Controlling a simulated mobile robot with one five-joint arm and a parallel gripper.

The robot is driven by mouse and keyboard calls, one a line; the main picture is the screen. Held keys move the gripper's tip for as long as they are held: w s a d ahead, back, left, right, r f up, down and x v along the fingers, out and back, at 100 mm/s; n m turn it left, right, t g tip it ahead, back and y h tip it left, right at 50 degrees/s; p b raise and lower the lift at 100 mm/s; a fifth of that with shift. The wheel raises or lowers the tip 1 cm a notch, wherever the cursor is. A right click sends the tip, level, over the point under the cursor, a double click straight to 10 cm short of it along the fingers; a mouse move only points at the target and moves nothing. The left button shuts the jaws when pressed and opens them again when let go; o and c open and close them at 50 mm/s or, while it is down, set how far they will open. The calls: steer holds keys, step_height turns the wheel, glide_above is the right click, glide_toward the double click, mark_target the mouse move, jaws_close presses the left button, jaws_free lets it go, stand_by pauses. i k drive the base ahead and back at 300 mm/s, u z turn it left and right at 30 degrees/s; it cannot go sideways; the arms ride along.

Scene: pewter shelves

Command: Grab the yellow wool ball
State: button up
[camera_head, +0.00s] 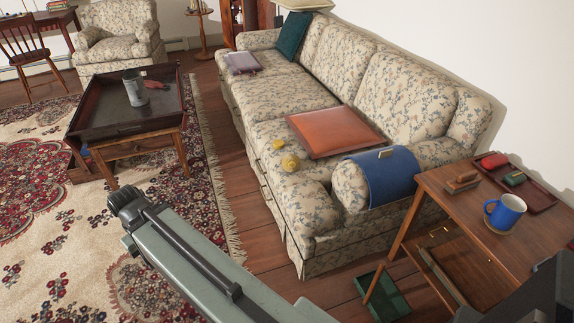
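A yellow wool ball (290,162) rests on the seat of the flowered sofa (275,100), near its right end and close to the front edge. A smaller yellow item (279,143) lies just behind it; I cannot tell if it is a second ball. My grey-green arm reaches from the bottom edge up and left, ending in a dark joint in front of the sofa, over the rug. No gripper fingers show, so I cannot see whether it holds anything. The arm is well apart from the ball.
An orange-brown flat cushion or board (335,130) lies beside the ball. A blue cloth (385,178) drapes the sofa arm. A side table (455,225) with a blue mug (505,211) stands at right, a green box (383,296) on the floor. A low table (100,132) stands left.

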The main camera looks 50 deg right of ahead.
mark_target(292, 163)
steer(key=u, duration=0.05)
steer(key=i, duration=1)
